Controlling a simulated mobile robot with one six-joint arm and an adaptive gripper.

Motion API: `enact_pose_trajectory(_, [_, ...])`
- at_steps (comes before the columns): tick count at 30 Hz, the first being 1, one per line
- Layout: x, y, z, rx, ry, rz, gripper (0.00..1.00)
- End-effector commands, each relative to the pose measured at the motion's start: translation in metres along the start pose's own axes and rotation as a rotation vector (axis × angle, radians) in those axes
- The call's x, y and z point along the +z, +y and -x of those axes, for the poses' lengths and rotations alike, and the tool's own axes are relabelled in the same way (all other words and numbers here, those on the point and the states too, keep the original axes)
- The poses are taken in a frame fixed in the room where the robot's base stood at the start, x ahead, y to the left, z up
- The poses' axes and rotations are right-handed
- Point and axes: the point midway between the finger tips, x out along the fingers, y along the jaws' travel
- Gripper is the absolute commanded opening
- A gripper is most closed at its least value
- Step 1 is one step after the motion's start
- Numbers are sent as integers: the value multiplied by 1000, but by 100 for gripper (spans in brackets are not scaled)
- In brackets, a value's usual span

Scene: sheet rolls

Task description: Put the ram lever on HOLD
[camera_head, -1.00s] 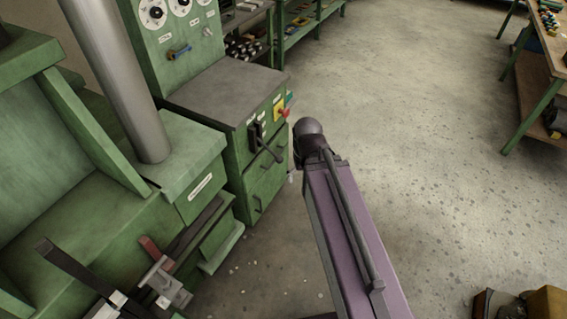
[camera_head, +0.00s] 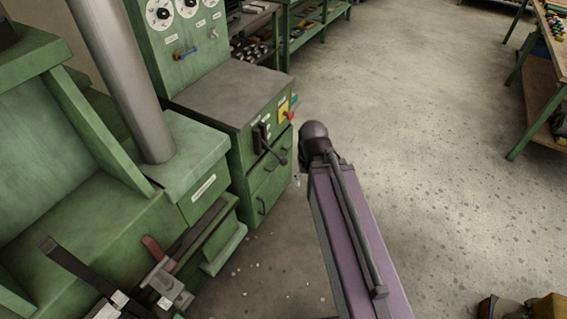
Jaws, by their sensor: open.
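A black lever (camera_head: 270,148) sticks out from a dark slotted plate on the front of the green control cabinet (camera_head: 228,160). Its arm slopes down and to the right, ending in a dark knob. It appears to be the ram lever. Small white labels (camera_head: 266,119) stand beside the slot, but they are too small to read, so I cannot tell which mark it stands at. My gripper is not in view. Only a purple arm link of mine and its dark rounded joint show, to the right of the cabinet.
A yellow plate with a red knob (camera_head: 290,114) sits right of the lever. The green press frame (camera_head: 90,215) with a grey column (camera_head: 125,85) and a red-handled lever (camera_head: 153,248) fills the left. A workbench (camera_head: 540,85) stands at right. The floor (camera_head: 430,150) between is open.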

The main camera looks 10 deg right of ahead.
Motion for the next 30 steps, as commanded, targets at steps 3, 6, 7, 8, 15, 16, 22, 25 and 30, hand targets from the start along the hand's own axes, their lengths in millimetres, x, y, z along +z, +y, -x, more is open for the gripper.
enact_pose_trajectory(3, [-6, -2, -16, -32, 10, -36, 62])
enact_pose_trajectory(6, [-13, -6, -31, -75, 20, -81, 62])
enact_pose_trajectory(7, [-16, -8, -36, -89, 24, -97, 62])
enact_pose_trajectory(8, [-19, -9, -41, -106, 28, -116, 62])
enact_pose_trajectory(15, [-43, -19, -80, -254, 54, -280, 62])
enact_pose_trajectory(16, [-46, -20, -84, -274, 55, -300, 62])
enact_pose_trajectory(22, [-66, -26, -113, -404, 63, -443, 62])
enact_pose_trajectory(25, [-77, -29, -126, -469, 63, -513, 62])
enact_pose_trajectory(30, [-95, -31, -146, -582, 56, -634, 62])
